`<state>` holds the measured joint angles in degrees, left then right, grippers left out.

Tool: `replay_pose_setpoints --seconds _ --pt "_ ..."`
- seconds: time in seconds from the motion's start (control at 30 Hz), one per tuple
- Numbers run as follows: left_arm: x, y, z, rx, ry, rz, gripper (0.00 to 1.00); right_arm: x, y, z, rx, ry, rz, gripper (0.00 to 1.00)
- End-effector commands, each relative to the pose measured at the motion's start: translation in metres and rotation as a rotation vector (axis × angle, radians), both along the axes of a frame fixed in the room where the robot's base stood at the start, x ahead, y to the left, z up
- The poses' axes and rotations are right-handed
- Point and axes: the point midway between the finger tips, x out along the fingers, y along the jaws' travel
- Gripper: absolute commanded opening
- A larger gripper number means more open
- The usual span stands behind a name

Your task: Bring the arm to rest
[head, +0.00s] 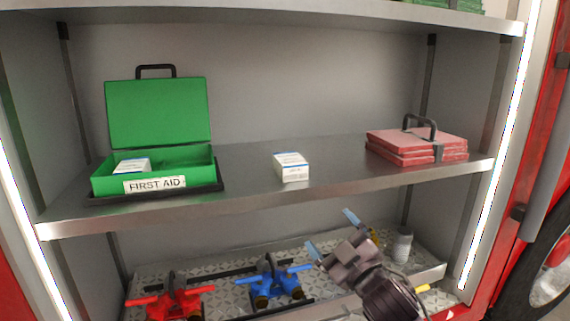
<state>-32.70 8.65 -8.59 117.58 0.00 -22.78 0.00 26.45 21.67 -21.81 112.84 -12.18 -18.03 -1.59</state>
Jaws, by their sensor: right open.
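My right gripper (331,234) is in the lower right of the head view, in front of the lower compartment. Its two blue-tipped fingers are spread apart with nothing between them. It is below the edge of the middle shelf and apart from the things on it. The rest of my right arm runs down out of the bottom of the view. My left gripper is not in view.
The middle shelf (240,191) holds an open green first aid box (155,112) with a white box (132,165) inside, another white box (291,167), and a red case (415,145). Below are a red valve (172,298), a blue valve (272,281) and a white container (402,246).

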Motion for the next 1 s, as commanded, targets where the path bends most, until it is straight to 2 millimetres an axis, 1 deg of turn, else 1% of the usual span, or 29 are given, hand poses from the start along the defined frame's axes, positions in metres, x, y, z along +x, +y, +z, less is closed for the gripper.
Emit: replay_pose_setpoints --seconds 0.03,0.07,0.1,0.27,0.3,0.4,0.47,0.57,0.6,0.67,0.7,0.77,0.8,0.87,0.9,1.0 --pt "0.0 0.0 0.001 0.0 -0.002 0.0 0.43 -0.007 -0.012 -0.022 0.044 0.072 -0.019 0.91" --pt "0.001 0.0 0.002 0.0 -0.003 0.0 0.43 -0.01 -0.018 -0.034 0.068 0.11 -0.029 0.91" --pt "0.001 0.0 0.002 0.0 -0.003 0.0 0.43 -0.016 -0.027 -0.05 0.099 0.161 -0.045 0.91" --pt "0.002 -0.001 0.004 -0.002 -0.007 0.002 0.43 -0.045 -0.059 -0.111 0.203 0.34 -0.112 0.91" --pt "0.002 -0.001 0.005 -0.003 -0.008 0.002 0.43 -0.054 -0.067 -0.125 0.226 0.38 -0.13 0.91" --pt "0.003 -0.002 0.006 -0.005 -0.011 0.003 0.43 -0.079 -0.087 -0.16 0.277 0.47 -0.178 0.91" --pt "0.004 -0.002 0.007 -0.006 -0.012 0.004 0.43 -0.095 -0.098 -0.18 0.306 0.518 -0.208 0.91" --pt "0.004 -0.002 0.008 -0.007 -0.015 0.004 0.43 -0.125 -0.116 -0.212 0.343 0.595 -0.263 0.91" --pt "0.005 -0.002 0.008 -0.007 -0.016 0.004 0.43 -0.138 -0.124 -0.224 0.353 0.624 -0.288 0.91" --pt "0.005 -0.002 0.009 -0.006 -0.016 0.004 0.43 -0.159 -0.135 -0.243 0.366 0.667 -0.326 0.91" --pt "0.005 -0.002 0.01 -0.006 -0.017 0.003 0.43 -0.173 -0.141 -0.255 0.373 0.696 -0.352 0.91" --pt "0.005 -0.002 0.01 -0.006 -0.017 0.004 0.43 -0.196 -0.151 -0.272 0.381 0.74 -0.391 0.91" --pt "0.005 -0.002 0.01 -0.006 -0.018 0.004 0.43 -0.212 -0.157 -0.284 0.386 0.771 -0.417 0.91" --pt "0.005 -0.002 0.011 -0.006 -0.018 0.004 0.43 -0.235 -0.164 -0.299 0.392 0.814 -0.451 0.91" --pt "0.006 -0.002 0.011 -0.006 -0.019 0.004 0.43 -0.25 -0.168 -0.309 0.394 0.841 -0.471 0.91" --pt "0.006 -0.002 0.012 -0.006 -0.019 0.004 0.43 -0.283 -0.173 -0.326 0.398 0.9 -0.507 0.91"
